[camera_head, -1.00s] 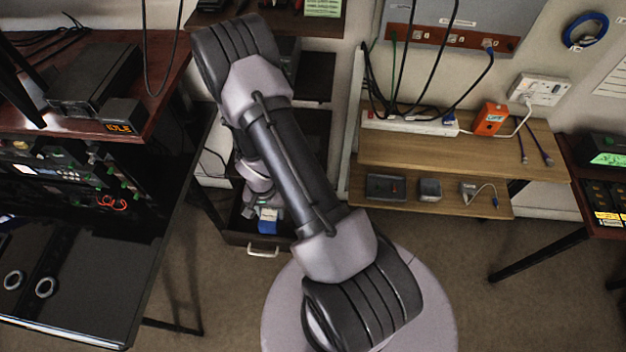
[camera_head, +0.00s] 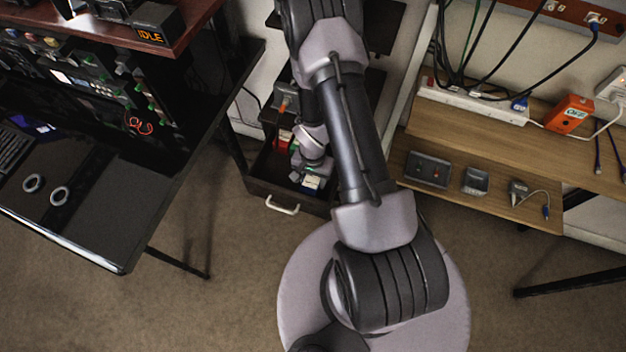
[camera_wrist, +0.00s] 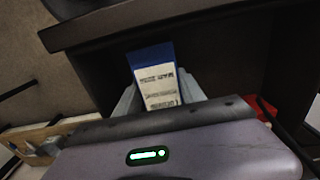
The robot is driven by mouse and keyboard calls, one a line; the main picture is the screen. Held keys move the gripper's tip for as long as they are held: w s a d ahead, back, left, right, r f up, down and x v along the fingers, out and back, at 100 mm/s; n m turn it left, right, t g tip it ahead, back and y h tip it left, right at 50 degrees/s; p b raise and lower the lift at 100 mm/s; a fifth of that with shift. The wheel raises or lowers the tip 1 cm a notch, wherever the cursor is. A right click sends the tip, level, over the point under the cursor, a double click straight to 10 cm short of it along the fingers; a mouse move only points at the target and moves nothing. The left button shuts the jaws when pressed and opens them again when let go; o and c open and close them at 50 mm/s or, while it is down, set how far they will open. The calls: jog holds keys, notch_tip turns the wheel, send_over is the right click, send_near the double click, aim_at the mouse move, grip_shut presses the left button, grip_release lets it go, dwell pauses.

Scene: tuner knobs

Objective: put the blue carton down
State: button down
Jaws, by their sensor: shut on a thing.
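The blue carton (camera_wrist: 152,58), with a white printed label, sits between the two grey fingers of my gripper (camera_wrist: 158,98) in the wrist view. The fingers are shut on its sides. In the head view, the carton (camera_head: 312,183) shows as a small blue and white block below my gripper (camera_head: 311,172), at the open dark drawer (camera_head: 262,170) near its front right corner. I cannot tell whether the carton touches the drawer floor.
A red item (camera_head: 284,137) lies farther back in the drawer; a red item (camera_wrist: 266,107) also shows beside my gripper. The drawer's front has a pale handle (camera_head: 282,206). A wooden shelf (camera_head: 480,205) with small devices stands to the right, a black desk (camera_head: 120,225) to the left.

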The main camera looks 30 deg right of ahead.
jog(key=shift+f, duration=0.25)
jog(key=c, duration=0.7)
grip_release()
jog(key=shift+r, duration=0.1)
jog(key=shift+r, duration=0.1)
